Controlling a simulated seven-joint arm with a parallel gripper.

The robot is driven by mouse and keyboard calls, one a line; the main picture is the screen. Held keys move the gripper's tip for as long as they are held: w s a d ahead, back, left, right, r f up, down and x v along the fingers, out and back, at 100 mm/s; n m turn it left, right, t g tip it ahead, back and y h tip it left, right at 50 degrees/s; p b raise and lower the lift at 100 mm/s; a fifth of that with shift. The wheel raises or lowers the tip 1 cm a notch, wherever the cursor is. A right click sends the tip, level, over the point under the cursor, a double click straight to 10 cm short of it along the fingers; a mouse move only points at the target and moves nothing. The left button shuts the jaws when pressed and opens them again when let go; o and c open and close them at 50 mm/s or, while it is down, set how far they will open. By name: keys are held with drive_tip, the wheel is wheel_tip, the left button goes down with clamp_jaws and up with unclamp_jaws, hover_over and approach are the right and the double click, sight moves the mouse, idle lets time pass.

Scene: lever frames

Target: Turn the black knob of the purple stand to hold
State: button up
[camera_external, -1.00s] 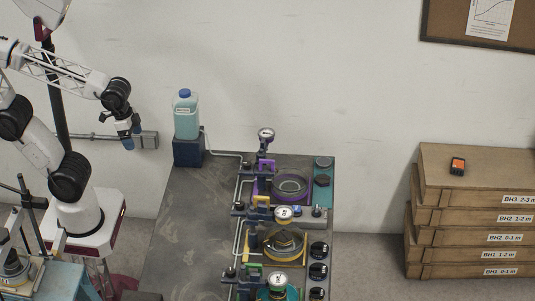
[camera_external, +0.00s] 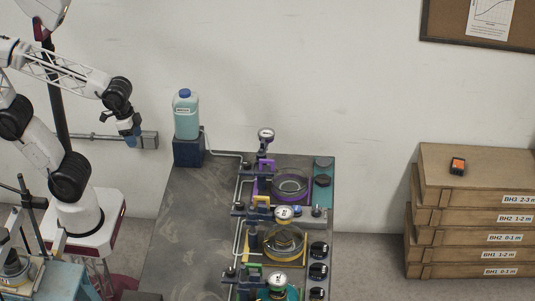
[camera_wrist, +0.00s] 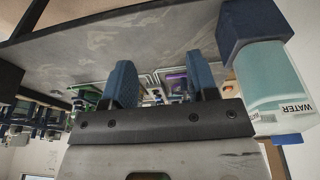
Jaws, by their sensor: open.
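The purple stand (camera_external: 258,187) is at the back of the dark bench, with a clear round dish or ring on it and a gauge behind it. A black knob (camera_external: 323,181) sits on the teal panel right beside it. Another small dark knob (camera_external: 246,165) is on the pipe to its left. The pointer and markings are too small to read. My gripper (camera_external: 131,141) is open and empty, high up and far left of the stand. In the wrist view my gripper (camera_wrist: 164,80) shows both fingers apart, with the purple stand (camera_wrist: 176,83) small and partly hidden between them.
A water bottle (camera_external: 186,116) stands on a dark block at the bench's back left corner. Yellow (camera_external: 257,245) and green (camera_external: 253,266) stands with gauges are in front of the purple one. Several black knobs line the right. The bench's left half (camera_external: 190,235) is clear.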

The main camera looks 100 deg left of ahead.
drive_tip(key=shift+w+r, duration=0.2)
drive_tip(key=shift+w, duration=0.15)
drive_tip(key=shift+c, duration=0.8)
drive_tip(key=n+g, duration=0.3)
drive_tip(key=n, duration=1.5)
approach(247, 163)
drive_tip(key=shift+s+d+f, duration=0.1)
drive_tip(key=shift+s+f, duration=0.35)
drive_tip(key=shift+f, duration=0.2)
drive_tip(key=shift+w+f, duration=0.1)
drive_tip(key=shift+w, duration=0.2)
drive_tip(key=shift+f, duration=0.1)
drive_tip(key=shift+f, duration=3.8)
drive_tip(key=c, duration=0.6)
